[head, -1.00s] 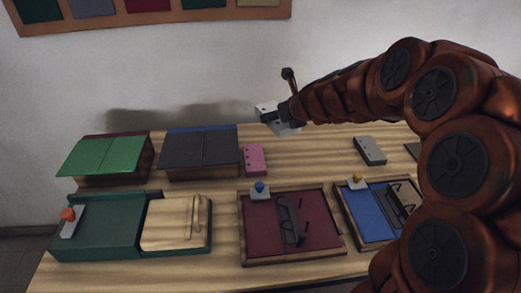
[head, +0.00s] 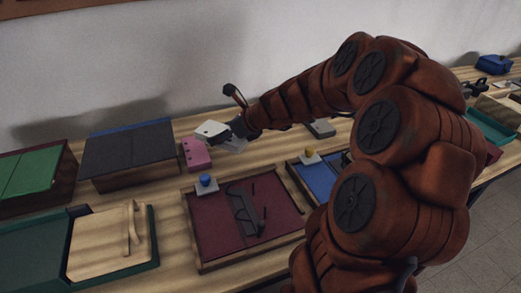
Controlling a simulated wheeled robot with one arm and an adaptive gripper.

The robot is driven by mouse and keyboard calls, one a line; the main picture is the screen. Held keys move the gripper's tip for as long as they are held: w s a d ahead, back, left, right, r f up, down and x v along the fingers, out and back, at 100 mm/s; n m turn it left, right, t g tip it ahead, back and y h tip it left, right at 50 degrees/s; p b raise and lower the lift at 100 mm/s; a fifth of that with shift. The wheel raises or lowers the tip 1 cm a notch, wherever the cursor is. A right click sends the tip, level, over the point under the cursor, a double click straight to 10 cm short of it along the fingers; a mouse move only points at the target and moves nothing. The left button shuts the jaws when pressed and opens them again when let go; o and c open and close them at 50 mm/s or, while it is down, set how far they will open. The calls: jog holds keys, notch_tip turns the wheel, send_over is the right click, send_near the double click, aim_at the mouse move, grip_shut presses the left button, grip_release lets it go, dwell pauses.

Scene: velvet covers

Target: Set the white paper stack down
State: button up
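The white paper stack (head: 211,129) is a small pale block with a dark hole, in the middle of the head view. My gripper (head: 229,135) is shut on it, with dark fingers across its middle; a pale part also shows just below the fingers. The stack is close behind and above the pink stack (head: 196,154). I cannot tell whether it touches the table (head: 168,216). The fingertips are partly hidden.
A dark grey slanted box (head: 126,152) and a green one (head: 28,173) stand at left. In front are a maroon tray (head: 218,218) with a dark clip, a blue tray (head: 318,178) and a green tray (head: 30,245). A grey stack (head: 322,128) lies right of my gripper.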

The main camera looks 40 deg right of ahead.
jog(key=shift+n+y, duration=0.3)
jog(key=s+d+f+b, duration=0.3)
jog(key=s+d+f, duration=0.1)
jog(key=s, duration=0.1)
jog(key=shift+s+d+f+b, duration=0.1)
jog(key=shift+s+f+b, duration=0.15)
jog(key=shift+f+b, duration=0.15)
jog(key=shift+s+d+f, duration=0.1)
jog(key=shift+s+d, duration=0.1)
jog(key=shift+s, duration=0.35)
send_over(261, 140)
jog(key=shift+a+f+g, duration=0.1)
jog(key=shift+f+g, duration=0.2)
jog(key=shift+f, duration=0.45)
jog(key=shift+f+b, duration=0.55)
jog(key=shift+f, duration=1.15)
jog(key=shift+f, duration=0.15)
jog(key=o, duration=1.4)
jog(key=shift+c, duration=0.2)
jog(key=v, duration=1.2)
jog(key=shift+p, duration=0.45)
